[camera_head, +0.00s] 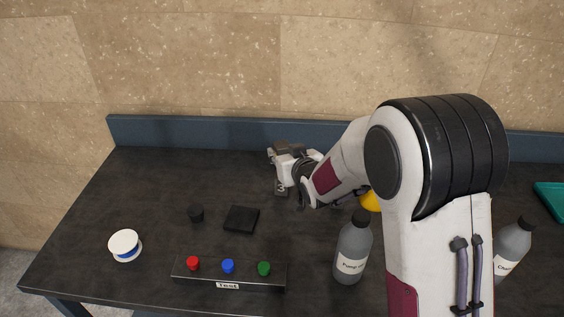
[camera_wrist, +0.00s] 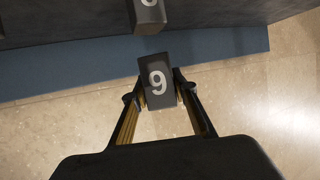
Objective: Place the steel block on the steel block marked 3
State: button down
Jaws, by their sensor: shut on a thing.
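A dark grey steel block marked 9 (camera_wrist: 158,83) is between the fingertips of my gripper (camera_wrist: 158,92) in the wrist view, its white number facing the camera. In the head view, my gripper (camera_head: 278,155) is at the back of the table, and the held block shows only as a small grey shape there. The steel block marked 3 (camera_head: 281,187) stands on the table just in front of my gripper, partly covered by the arm. It also shows at the top edge of the wrist view (camera_wrist: 149,15), cut off, apart from the held block.
A button panel (camera_head: 230,272) is in front. Grey bottles (camera_head: 352,252) (camera_head: 512,245) and a teal tray (camera_head: 551,195) are right. A blue rail (camera_head: 190,130) borders the back.

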jog(key=shift+f, duration=1.45)
jog(key=shift+f, duration=0.15)
jog(key=c, duration=1.6)
grip_release()
jog(key=shift+f, duration=0.15)
jog(key=shift+s+d+r, duration=0.15)
jog(key=shift+s+r, duration=0.2)
jog(key=shift+v, duration=5.55)
jog(key=shift+r, duration=0.1)
